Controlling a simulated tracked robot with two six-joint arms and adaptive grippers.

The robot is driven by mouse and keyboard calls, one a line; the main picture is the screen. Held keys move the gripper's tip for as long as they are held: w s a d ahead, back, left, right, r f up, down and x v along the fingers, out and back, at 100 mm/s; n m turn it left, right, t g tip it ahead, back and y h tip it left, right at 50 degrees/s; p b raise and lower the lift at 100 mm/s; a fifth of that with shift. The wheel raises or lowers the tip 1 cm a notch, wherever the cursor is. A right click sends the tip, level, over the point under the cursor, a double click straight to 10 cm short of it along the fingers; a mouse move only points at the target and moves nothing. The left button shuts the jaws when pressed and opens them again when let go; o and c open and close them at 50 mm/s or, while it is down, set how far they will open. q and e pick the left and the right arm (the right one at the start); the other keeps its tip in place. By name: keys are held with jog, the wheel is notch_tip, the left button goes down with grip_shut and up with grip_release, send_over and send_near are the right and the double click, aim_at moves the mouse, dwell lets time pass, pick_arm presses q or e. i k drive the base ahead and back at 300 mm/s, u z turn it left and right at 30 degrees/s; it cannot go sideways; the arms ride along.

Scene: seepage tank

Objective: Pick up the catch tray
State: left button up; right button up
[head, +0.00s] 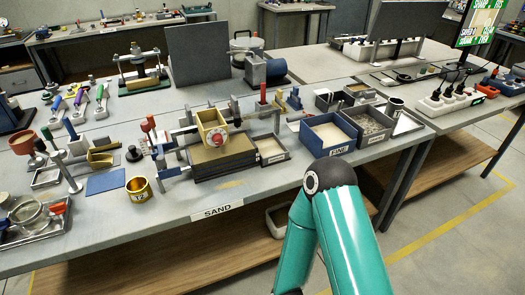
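No thing in view is clearly marked as the catch tray. A shallow dark tray (272,152) with a pale inside and a small label on its front sits near the middle of the bench, and it may be the one. It stands just right of a larger dark box (222,168). A yellow box (212,128) with a red-centred round face stands above the dark box. Neither of my grippers shows. Only a teal link of my arm with a black joint rises at the lower middle, in front of the bench edge.
A blue bin marked FINE (328,138) and a gravel bin (367,126) stand to the right. A gold cup (139,190) and a blue plate (105,182) lie to the left. A SAND label (217,210) is on the bench front edge. A dark panel (199,54) stands behind.

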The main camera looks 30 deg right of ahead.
aim_at(270, 149)
jog(key=u, duration=1.25)
jog(key=k, duration=1.25)
jog(key=z, duration=1.05)
jog(key=i, duration=1.35)
jog(key=u, duration=0.05)
